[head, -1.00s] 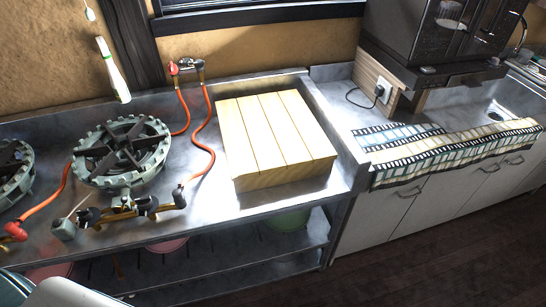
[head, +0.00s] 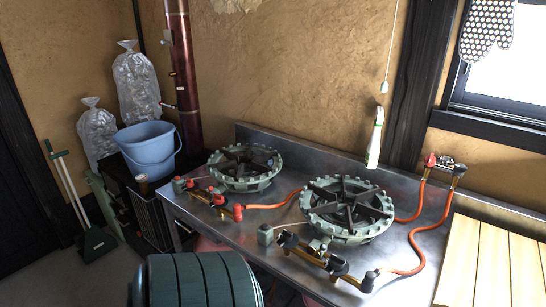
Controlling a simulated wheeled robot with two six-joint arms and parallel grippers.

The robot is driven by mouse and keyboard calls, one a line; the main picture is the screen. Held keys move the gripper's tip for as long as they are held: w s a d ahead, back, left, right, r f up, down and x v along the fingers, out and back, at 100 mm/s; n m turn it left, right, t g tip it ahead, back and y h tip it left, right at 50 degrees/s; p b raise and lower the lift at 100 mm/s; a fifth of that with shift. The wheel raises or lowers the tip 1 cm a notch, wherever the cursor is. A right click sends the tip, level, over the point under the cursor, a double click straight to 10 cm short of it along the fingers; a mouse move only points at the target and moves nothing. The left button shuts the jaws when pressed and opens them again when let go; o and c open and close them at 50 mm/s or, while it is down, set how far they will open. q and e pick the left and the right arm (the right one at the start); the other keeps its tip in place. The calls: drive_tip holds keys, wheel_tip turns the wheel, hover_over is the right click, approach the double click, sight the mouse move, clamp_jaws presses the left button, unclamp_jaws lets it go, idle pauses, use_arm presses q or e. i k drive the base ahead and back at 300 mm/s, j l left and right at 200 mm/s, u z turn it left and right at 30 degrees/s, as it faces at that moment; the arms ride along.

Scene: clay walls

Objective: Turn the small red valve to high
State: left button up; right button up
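Several small red parts show in the head view, and I cannot tell which one is the small red valve. Other red pieces sit along the brass gas fitting (head: 205,196) in front of the left burner (head: 244,168). The right burner (head: 346,208) has a brass fitting (head: 325,262) with dark ends. Orange hoses (head: 272,204) join the fittings. The valve settings are too small to read. Neither of my grippers is in view.
The burners stand on a steel counter (head: 290,178). A slatted wooden board (head: 495,265) lies at the right. A dark green ribbed cylinder (head: 195,282) stands in front. A blue bucket (head: 148,150) stands at the left.

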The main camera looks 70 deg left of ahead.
sight(189, 183)
drive_tip(key=u, duration=2.4)
